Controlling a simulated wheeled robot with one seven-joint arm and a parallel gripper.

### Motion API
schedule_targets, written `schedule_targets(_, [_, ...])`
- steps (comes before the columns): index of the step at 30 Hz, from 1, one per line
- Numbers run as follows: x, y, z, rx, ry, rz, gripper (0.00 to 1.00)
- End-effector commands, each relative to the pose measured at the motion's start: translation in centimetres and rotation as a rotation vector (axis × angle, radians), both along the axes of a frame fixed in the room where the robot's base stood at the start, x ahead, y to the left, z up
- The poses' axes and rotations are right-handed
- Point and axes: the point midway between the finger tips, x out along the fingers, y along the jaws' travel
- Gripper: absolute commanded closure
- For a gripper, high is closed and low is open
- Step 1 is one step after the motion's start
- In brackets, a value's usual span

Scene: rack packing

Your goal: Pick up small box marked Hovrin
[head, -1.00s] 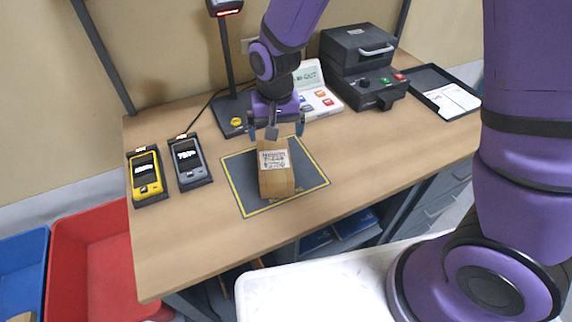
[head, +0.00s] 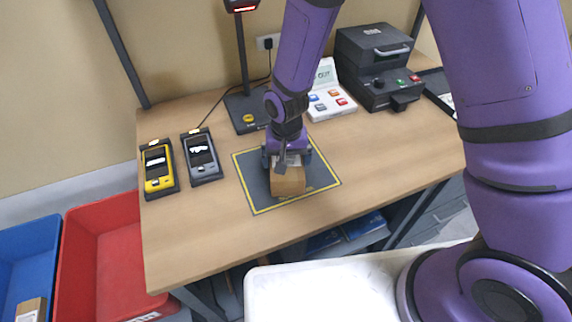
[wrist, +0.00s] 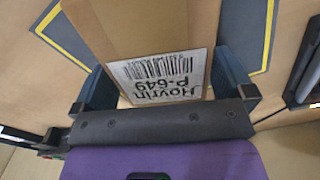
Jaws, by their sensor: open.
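The small brown cardboard box (head: 288,181) stands on the dark mat with a yellow border (head: 246,177) on the table. In the wrist view the box (wrist: 145,30) shows a white label reading Hovrin P-649 with a barcode. My gripper (head: 287,160) is over the box, pointing down. In the wrist view its two dark fingers (wrist: 165,88) stand on either side of the box. The jaws are open, and I cannot tell whether either finger touches the box. The gripper hides the box's top in the head view.
Yellow (head: 158,168) and grey (head: 201,157) handheld devices lie left of the mat. A scanner stand (head: 246,112), a white button panel (head: 330,100) and a black machine (head: 375,65) stand behind. Red (head: 105,260) and blue (head: 25,260) bins are at the left.

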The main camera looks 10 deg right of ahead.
Motion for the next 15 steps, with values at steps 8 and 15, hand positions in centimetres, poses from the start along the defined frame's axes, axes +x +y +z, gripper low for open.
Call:
schedule_targets(8, [0.1,0.1,-3.0,0.0,0.0,0.002,0.0])
schedule_targets(15, [0.1,0.1,-3.3,0.0,0.0,0.001,0.0])
